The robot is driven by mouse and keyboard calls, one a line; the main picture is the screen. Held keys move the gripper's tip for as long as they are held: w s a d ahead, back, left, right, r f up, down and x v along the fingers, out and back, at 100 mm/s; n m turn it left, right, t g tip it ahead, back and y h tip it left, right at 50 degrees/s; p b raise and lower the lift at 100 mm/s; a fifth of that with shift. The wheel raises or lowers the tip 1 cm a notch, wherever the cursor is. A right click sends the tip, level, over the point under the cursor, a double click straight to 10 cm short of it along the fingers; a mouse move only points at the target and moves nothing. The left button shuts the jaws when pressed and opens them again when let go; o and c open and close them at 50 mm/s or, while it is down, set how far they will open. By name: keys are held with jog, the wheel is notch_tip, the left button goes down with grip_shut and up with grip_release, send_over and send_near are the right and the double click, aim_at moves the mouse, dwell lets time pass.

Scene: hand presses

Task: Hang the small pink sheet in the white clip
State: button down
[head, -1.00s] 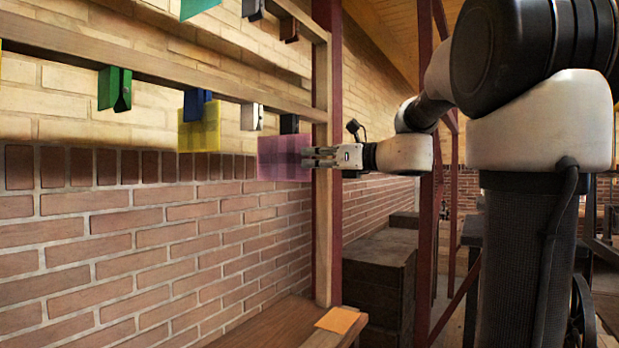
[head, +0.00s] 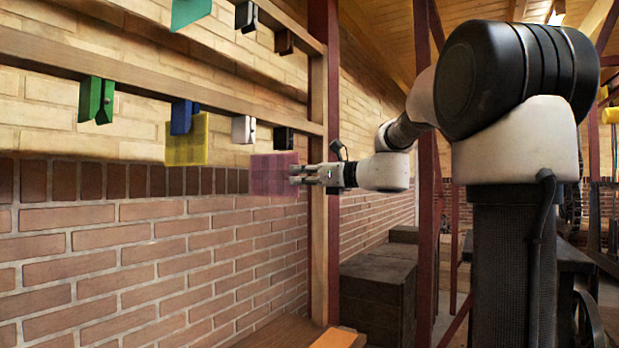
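The small pink sheet (head: 268,174) is translucent and hangs out to the left from my gripper (head: 297,174), which is shut on its right edge. The white clip (head: 243,129) is on the lower wooden rail, with no sheet in it. The pink sheet is just below and to the right of the white clip, apart from it in the picture. A black clip (head: 284,137) is on the same rail, right above the sheet. I cannot tell the depth gap between the sheet and the clips.
A blue clip (head: 182,117) holds a yellow sheet (head: 188,148) left of the white clip. A green clip (head: 96,99) is further left. Black (head: 245,16) and brown (head: 284,42) clips are on the upper rail. A wooden post (head: 318,230) stands behind my gripper. An orange sheet (head: 335,339) lies on the bench below.

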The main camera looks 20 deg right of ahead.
aim_at(279, 160)
jog(key=x, duration=0.6)
jog(key=shift+w+a+r, duration=0.2)
jog(key=shift+a+r, duration=0.05)
jog(key=shift+w+r, duration=0.1)
jog(key=shift+r, duration=1.35)
jog(key=shift+r, duration=0.35)
jog(key=shift+r, duration=1.85)
jog(key=c, duration=1.6)
grip_release()
